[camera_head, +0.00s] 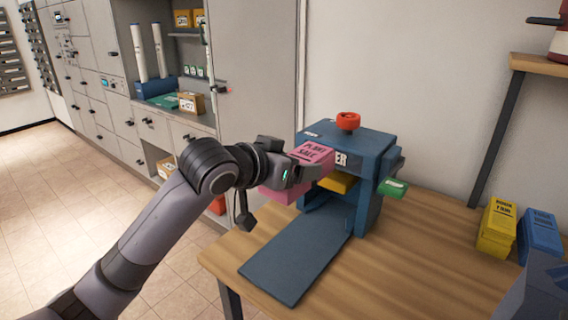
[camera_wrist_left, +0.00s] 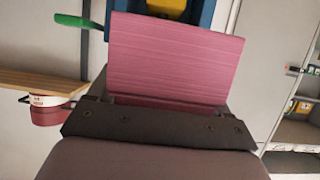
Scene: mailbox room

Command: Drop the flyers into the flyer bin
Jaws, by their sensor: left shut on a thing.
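My left gripper (camera_head: 298,173) is shut on a thick pink stack of flyers (camera_head: 316,153) with "PLANT SALE" printed on it. The stack is held in the air at the near left side of a blue machine (camera_head: 362,150). In the left wrist view the pink stack (camera_wrist_left: 172,58) fills the middle, with a dark finger across its lower edge. I cannot tell whether the stack touches the machine. I cannot make out a bin marked for flyers. My right gripper is not in view.
The machine has a red knob (camera_head: 348,121), a green handle (camera_head: 392,188), a yellow part (camera_head: 340,183) and a flat blue plate (camera_head: 295,265). Yellow (camera_head: 496,228) and blue (camera_head: 539,235) labelled stacks stand right on the wooden table (camera_head: 425,265). Grey cabinets (camera_head: 105,75) stand at left.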

